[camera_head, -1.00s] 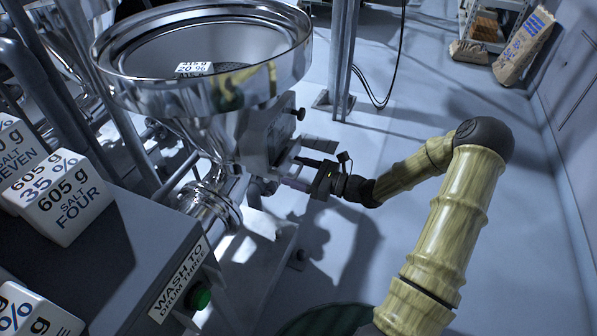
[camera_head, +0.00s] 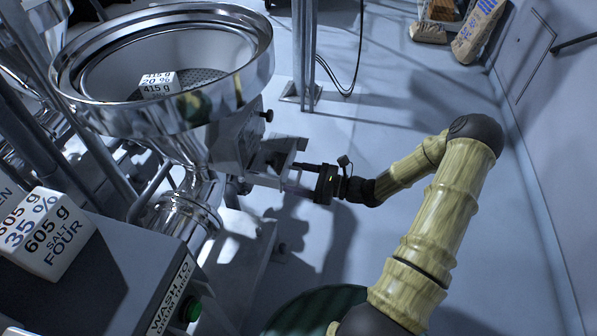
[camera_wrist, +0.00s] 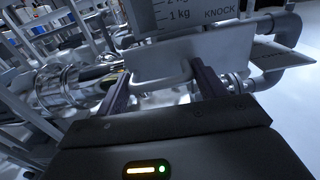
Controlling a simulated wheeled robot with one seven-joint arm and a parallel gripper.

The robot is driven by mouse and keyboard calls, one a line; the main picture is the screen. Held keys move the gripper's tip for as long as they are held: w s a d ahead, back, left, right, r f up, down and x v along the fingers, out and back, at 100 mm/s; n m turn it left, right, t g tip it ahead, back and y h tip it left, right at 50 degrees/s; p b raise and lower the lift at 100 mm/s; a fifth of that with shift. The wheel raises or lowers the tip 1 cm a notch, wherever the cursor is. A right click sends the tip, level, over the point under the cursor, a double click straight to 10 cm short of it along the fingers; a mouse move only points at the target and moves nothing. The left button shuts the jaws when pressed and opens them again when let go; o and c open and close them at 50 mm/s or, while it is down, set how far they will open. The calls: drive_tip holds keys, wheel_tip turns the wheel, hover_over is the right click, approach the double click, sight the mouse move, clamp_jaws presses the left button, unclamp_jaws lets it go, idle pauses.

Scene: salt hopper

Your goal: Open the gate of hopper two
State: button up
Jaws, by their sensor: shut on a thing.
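The steel hopper (camera_head: 160,55) stands at the left in the head view, a white block (camera_head: 158,83) marked 415 g, 20 % inside it. No hopper number is readable. Its gate, a flat grey slide plate (camera_head: 268,176), sticks out to the right below the hopper's body. In the wrist view the plate (camera_wrist: 163,60) has a bent bar handle (camera_wrist: 160,82) at its near edge. My gripper (camera_head: 300,179) is at the plate's outer end.
A grey box with a green button (camera_head: 192,309) and a white block (camera_head: 45,235) on top stands front left. A post (camera_head: 303,50) stands behind the gate. Sacks (camera_head: 478,30) lean by the right wall.

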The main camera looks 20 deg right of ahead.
drive_tip(key=shift+s+f, duration=0.1)
drive_tip(key=o, duration=1.3)
drive_tip(key=shift+c, duration=0.2)
drive_tip(key=shift+d, duration=0.1)
drive_tip(key=p+v, duration=0.3)
drive_tip(key=v, duration=1.4)
drive_tip(key=shift+p, duration=0.4)
